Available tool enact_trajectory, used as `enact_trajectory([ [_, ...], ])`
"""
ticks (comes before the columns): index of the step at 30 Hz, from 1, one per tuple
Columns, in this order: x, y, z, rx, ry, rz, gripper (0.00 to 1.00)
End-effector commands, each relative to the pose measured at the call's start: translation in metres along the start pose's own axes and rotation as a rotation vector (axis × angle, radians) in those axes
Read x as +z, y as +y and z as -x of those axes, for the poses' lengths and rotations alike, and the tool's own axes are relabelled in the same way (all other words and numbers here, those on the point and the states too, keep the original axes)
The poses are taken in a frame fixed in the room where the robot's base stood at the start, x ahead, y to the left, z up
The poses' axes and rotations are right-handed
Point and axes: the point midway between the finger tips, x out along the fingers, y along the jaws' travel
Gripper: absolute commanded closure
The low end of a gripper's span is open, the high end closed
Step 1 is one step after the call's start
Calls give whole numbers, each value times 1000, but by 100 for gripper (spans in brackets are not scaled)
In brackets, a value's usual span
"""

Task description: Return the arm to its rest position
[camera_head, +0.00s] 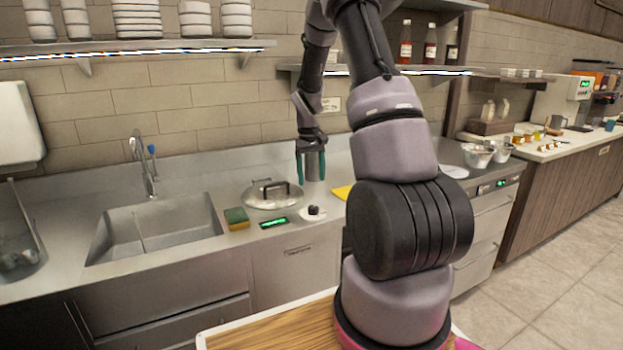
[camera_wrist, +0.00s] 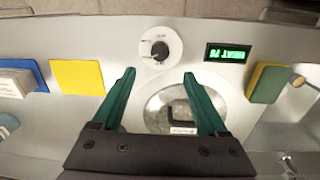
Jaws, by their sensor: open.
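My arm rises through the middle of the head view and bends down over the steel counter. My gripper (camera_head: 311,170) hangs above the counter with its teal fingers pointing down. In the wrist view my gripper (camera_wrist: 160,75) has its fingers spread apart, with nothing held between them. Beyond the fingers in that view are a round lid (camera_wrist: 160,108) with a dark handle and a white dial plate with a black knob (camera_wrist: 159,48). The lid (camera_head: 272,203) lies on the counter left of the gripper in the head view.
A sponge (camera_head: 236,218), a green-lit display (camera_head: 273,222) and a yellow square (camera_head: 342,192) lie along the counter. The sink (camera_head: 160,232) is at left, with a faucet (camera_head: 144,165). Wall shelves (camera_head: 130,49) hold stacked bowls. Metal bowls (camera_head: 477,154) stand at right.

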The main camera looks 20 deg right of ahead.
Motion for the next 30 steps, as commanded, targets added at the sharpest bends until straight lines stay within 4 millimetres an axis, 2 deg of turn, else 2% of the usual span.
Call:
enact_trajectory([
  [8, 0, 0, 1, 0, 2, -1, 24],
  [11, 2, -4, 16, -3, 20, -10, 24],
  [14, 10, -12, 48, -11, 61, -33, 24],
  [16, 21, -21, 79, -23, 100, -59, 24],
  [20, 50, -39, 136, -54, 178, -111, 24],
  [24, 88, -58, 188, -94, 260, -162, 24],
  [30, 151, -84, 243, -166, 370, -228, 24],
])
